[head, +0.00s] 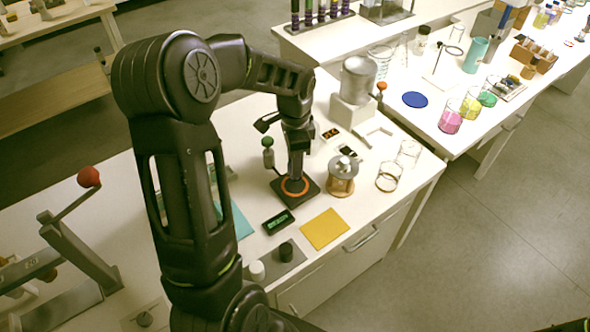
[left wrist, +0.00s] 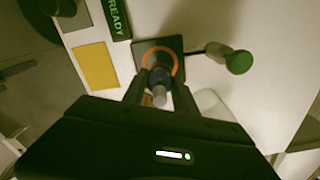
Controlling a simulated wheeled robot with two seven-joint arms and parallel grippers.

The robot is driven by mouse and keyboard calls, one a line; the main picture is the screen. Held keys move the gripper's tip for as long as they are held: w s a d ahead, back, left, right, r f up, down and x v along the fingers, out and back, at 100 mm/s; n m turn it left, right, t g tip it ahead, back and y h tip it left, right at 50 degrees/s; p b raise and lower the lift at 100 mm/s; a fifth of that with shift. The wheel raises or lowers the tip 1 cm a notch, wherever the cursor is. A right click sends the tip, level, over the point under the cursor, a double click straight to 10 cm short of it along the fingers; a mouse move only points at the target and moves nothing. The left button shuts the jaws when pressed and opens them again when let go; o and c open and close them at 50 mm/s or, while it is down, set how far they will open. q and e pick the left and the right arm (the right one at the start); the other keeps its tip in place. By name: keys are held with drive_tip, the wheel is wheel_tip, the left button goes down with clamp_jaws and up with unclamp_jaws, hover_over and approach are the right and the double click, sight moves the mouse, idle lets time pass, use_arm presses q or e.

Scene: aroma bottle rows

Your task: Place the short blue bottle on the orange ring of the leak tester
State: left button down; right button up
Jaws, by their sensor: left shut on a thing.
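The leak tester is a dark square plate (head: 282,196) with an orange ring (head: 296,194) and a green-knobbed post (head: 268,143) beside it. My left gripper (head: 295,176) points down directly over the ring. In the left wrist view my left gripper (left wrist: 158,92) is shut on the short blue bottle (left wrist: 161,77), which has a grey top (left wrist: 160,96). The bottle appears within the orange ring (left wrist: 178,65) there; I cannot tell whether it touches the plate. In the head view the fingers hide most of the bottle. My right gripper is not in view.
A small display (head: 278,222) reading READY in the wrist view and a yellow mat (head: 325,229) lie in front of the tester. A red-knobbed lever (head: 89,177) is at far left.

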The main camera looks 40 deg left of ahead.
use_arm(q)
drive_tip(key=shift+f, duration=1.9)
drive_tip(key=shift+f, duration=0.2)
drive_tip(key=c, duration=1)
unclamp_jaws()
drive_tip(key=shift+o, duration=0.2)
drive_tip(key=shift+r, duration=0.2)
wheel_tip(320, 180, up, 12)
drive_tip(key=shift+r+b, duration=0.1)
drive_tip(key=shift+b, duration=0.35)
